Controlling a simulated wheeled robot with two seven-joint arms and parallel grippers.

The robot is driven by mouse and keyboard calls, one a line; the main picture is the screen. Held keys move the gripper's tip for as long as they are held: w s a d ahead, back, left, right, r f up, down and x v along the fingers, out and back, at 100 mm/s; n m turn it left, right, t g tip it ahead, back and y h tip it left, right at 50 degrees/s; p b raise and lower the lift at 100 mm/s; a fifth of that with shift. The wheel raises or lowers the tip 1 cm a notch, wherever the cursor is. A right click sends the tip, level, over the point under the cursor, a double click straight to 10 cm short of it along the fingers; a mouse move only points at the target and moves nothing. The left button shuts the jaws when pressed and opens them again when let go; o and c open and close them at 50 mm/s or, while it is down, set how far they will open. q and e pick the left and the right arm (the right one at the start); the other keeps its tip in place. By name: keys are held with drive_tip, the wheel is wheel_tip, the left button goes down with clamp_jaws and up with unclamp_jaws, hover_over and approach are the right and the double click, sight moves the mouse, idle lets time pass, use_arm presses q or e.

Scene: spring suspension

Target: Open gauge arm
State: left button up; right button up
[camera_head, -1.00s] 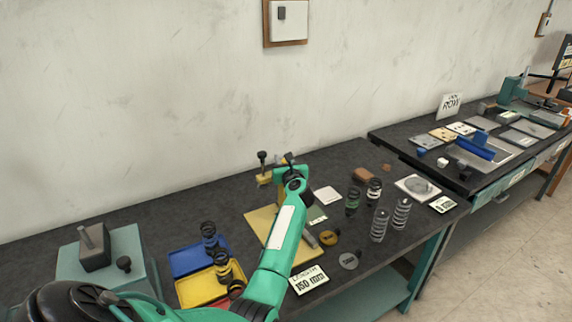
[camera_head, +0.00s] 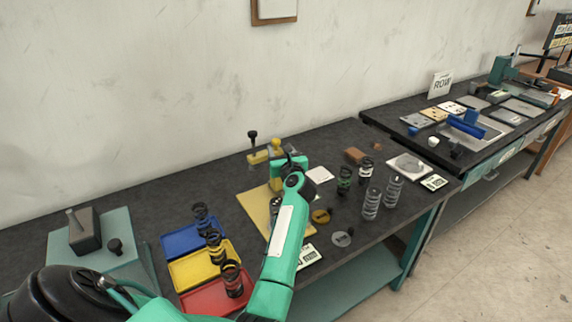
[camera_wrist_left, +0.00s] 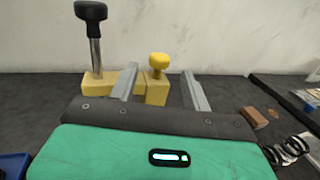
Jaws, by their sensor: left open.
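The yellow gauge (camera_head: 258,157) stands near the back of the bench, with a tall black-knobbed post (camera_head: 252,139) at its left and a yellow knob (camera_head: 277,144) at its right. In the left wrist view the yellow knob (camera_wrist_left: 158,61) tops a yellow block (camera_wrist_left: 157,90), with the black knob (camera_wrist_left: 91,12) to its left. My left gripper (camera_wrist_left: 160,75) is open, its two fingers on either side of the yellow knob in that view. Contact cannot be told. In the head view my left gripper (camera_head: 288,162) hides part of the gauge. My right gripper is out of view.
Blue (camera_head: 185,241), yellow (camera_head: 190,271) and red (camera_head: 205,302) trays hold springs at the front left. Several loose springs (camera_head: 371,204) stand right of my arm. A brown block (camera_head: 354,155) lies behind them.

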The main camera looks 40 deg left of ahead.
use_arm(q)
drive_tip(key=b+v, duration=0.1)
drive_tip(key=v, duration=0.5)
drive_tip(key=shift+s+d, duration=0.2)
drive_tip(key=shift+d, duration=0.1)
